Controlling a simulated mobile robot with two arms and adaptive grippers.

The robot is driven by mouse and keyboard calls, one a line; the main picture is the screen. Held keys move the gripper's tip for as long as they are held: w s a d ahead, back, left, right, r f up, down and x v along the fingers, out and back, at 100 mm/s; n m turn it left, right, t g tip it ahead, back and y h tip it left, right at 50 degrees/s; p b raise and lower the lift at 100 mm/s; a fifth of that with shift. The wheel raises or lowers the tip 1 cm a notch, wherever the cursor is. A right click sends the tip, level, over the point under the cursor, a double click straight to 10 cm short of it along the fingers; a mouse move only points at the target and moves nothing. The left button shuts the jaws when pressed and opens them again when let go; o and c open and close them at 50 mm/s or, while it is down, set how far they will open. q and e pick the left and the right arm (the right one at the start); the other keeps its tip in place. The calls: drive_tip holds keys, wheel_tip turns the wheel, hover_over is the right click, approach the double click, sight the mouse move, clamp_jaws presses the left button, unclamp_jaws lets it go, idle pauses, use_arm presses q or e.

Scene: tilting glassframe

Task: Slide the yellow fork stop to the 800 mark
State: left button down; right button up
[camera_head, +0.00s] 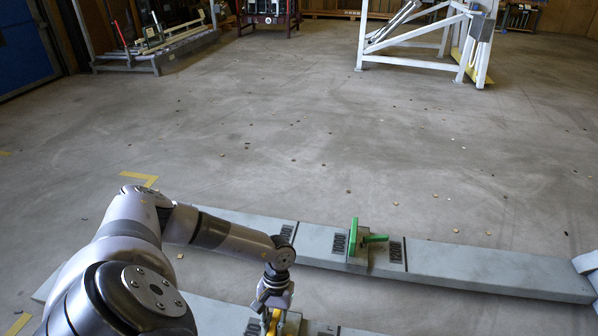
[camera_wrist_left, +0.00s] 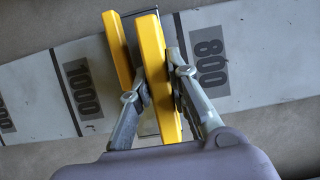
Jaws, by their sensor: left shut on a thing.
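The yellow fork stop (camera_wrist_left: 152,60) sits on the near grey beam (camera_wrist_left: 265,60), between the dark 1000 mark (camera_wrist_left: 82,88) and the 800 mark (camera_wrist_left: 209,66) in the left wrist view. It has two upright yellow plates; the longer one stands close beside the 800 label. My left gripper (camera_wrist_left: 158,85) is shut on this longer plate, one finger on each side. In the head view my left gripper (camera_head: 272,304) reaches down to the near beam at the bottom edge, with only a little yellow showing. My right gripper is not in view.
A second grey beam (camera_head: 470,266) lies behind, carrying a green stop (camera_head: 353,240) between its 1000 (camera_head: 339,243) and 1200 marks (camera_head: 397,252). White framework (camera_head: 420,40) stands at the back. The floor between is open, with small scattered bits.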

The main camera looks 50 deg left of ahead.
use_arm(q)
drive_tip(key=shift+s+a, duration=0.3)
drive_tip(key=shift+a, duration=0.2)
drive_tip(key=shift+s+a, duration=0.25)
drive_tip(key=shift+a, duration=0.25)
drive_tip(key=c, duration=1.8)
unclamp_jaws()
drive_tip(key=shift+r, duration=0.1)
drive_tip(key=v, duration=1.1)
drive_tip(key=shift+r, duration=0.4)
